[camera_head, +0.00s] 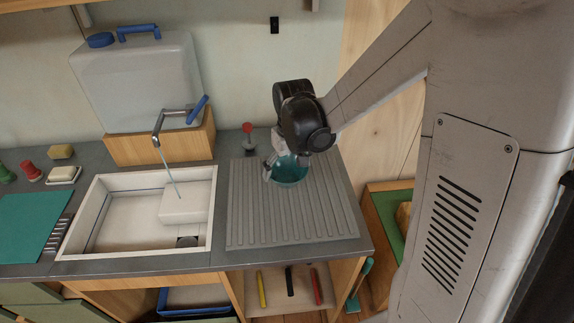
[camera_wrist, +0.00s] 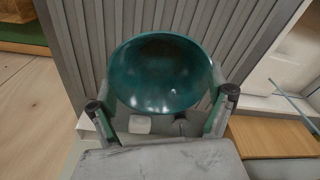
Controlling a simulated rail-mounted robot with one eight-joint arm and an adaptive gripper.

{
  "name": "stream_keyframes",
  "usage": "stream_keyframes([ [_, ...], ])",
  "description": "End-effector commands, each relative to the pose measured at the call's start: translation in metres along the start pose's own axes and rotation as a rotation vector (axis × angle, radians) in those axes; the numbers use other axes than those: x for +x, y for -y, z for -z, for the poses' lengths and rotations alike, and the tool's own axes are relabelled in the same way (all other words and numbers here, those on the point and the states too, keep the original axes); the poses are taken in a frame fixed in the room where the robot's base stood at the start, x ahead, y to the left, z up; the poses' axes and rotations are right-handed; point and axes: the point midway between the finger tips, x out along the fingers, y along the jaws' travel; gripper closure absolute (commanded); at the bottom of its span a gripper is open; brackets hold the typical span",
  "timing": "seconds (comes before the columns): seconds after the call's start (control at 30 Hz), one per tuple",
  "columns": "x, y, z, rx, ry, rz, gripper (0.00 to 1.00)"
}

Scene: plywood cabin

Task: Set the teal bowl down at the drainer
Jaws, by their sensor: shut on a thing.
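The teal bowl (camera_head: 290,174) is over the back part of the grey ribbed drainer (camera_head: 285,222), right of the sink. My gripper (camera_head: 276,164) is above the drainer and shut on the bowl. In the wrist view the bowl (camera_wrist: 160,70) sits between the two fingers of my gripper (camera_wrist: 161,103), with its open side showing and its inside empty. The drainer's ribs (camera_wrist: 82,50) show behind it. I cannot tell whether the bowl touches the drainer. My wrist hides part of the bowl in the head view.
A red-topped item (camera_head: 248,136) stands at the drainer's back left edge. The white sink (camera_head: 110,243) with a tap (camera_head: 160,125) and thin blue stream lies to the left. A large water container (camera_head: 140,80) stands behind. The drainer's front is clear.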

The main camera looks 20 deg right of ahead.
Motion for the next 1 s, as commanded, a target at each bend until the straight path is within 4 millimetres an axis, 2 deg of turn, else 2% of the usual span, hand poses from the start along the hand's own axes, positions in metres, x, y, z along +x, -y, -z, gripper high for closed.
stream_keyframes([
  [0.5, 0.044, 0.000, -0.005, 0.000, 0.000, 0.000, 0.53],
  [0.7, 0.052, 0.000, -0.006, 0.000, 0.000, 0.000, 0.53],
  [0.97, 0.052, 0.000, -0.006, 0.000, 0.000, 0.000, 0.53],
  [1.0, 0.052, 0.000, -0.006, 0.000, 0.000, 0.000, 0.11],
])
